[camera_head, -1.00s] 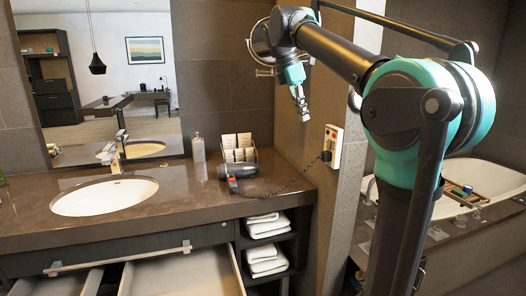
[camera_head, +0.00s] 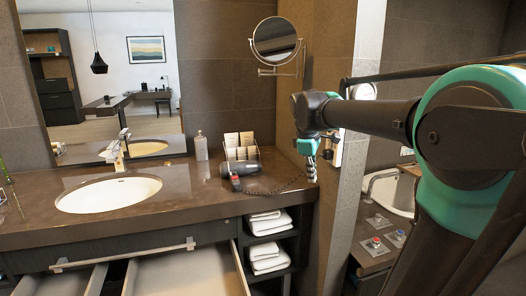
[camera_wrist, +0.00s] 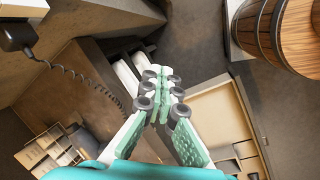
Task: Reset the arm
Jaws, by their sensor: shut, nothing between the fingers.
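My gripper (camera_head: 311,170) hangs at the end of my arm, pointing down near the right end of the vanity counter (camera_head: 180,195). In the wrist view its green and grey fingers (camera_wrist: 162,82) come together at the tips, shut and with nothing between them. The fingertips appear in front of the shelf of white towels in that view. My arm stretches across the right side of the head view and hides part of the bath area.
A hair dryer (camera_head: 235,172) lies on the counter, its coiled cord (camera_wrist: 75,72) running to a wall unit (camera_wrist: 17,33). A card organizer (camera_head: 240,146), a bottle (camera_head: 201,146) and a sink (camera_head: 108,194) are there. Towels (camera_head: 268,222) fill open shelves; a drawer (camera_head: 190,274) stands open. A wooden tub (camera_wrist: 288,35) shows.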

